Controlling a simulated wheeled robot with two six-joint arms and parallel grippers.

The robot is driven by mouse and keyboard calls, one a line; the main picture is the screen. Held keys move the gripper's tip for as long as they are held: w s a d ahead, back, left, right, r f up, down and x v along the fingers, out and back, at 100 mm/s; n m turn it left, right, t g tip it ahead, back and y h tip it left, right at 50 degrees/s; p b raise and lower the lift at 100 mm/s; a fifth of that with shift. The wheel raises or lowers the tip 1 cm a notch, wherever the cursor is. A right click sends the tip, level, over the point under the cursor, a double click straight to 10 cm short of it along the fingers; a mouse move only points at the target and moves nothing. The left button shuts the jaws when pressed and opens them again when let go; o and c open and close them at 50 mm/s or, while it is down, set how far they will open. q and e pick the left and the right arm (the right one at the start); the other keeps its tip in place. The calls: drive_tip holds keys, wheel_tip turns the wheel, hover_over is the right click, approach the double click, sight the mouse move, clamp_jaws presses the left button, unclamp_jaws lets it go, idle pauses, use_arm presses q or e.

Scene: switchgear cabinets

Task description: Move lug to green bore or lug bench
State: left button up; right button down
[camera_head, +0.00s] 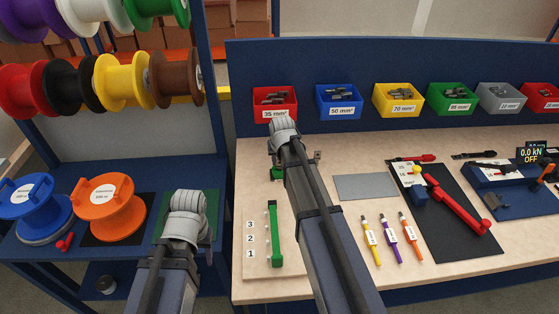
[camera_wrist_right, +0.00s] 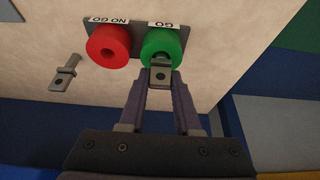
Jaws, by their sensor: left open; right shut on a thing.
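My right gripper (camera_wrist_right: 160,98) is shut on a grey metal lug (camera_wrist_right: 160,76) in the right wrist view. The lug's flat, holed end faces me and its other end is at the opening of the green GO bore (camera_wrist_right: 158,43); how far inside, I cannot tell. The red NO GO bore (camera_wrist_right: 108,45) is beside it. In the head view the right arm hides most of this, with a bit of the green bore (camera_head: 278,174) showing. My left gripper (camera_head: 188,205) is open over the lower left shelf, its fingers mostly hidden.
A loose lug (camera_wrist_right: 65,74) lies on the bench (camera_head: 258,160) near the red bore. Coloured lug bins, such as the red one (camera_head: 274,103), line the back. A green numbered gauge (camera_head: 273,235), pens and a red-handled tool (camera_head: 455,205) lie around. Cable spools (camera_head: 110,208) stand left.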

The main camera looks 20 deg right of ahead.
idle(0.4)
drive_tip(key=c, duration=0.5)
unclamp_jaws()
drive_tip(key=shift+r, duration=0.15)
drive_tip(key=p+v, duration=0.7)
drive_tip(key=shift+s+r, duration=0.15)
drive_tip(key=shift+r, duration=0.05)
drive_tip(key=s+a+f+n+g, duration=0.1)
drive_tip(key=s+a, duration=0.3)
drive_tip(key=s+a+f+n+b, duration=0.1)
drive_tip(key=s+a, duration=0.3)
drive_tip(key=a, duration=0.1)
drive_tip(key=s+a+f+n+g+b, duration=0.1)
drive_tip(key=s+a, duration=0.3)
drive_tip(key=s, duration=0.1)
drive_tip(key=shift+a+f+n+g+y, duration=0.3)
drive_tip(key=s+a+n, duration=0.1)
drive_tip(key=s+a, duration=0.1)
drive_tip(key=s, duration=0.1)
drive_tip(key=s+a+f+n+g+b, duration=0.1)
drive_tip(key=s+a, duration=0.1)
drive_tip(key=s, duration=0.2)
drive_tip(key=s+a+n+g, duration=0.1)
drive_tip(key=s+a, duration=0.1)
drive_tip(key=s, duration=0.2)
drive_tip(key=shift+s+f+h, duration=0.15)
drive_tip(key=shift+f+h, duration=0.05)
drive_tip(key=shift+h, duration=0.2)
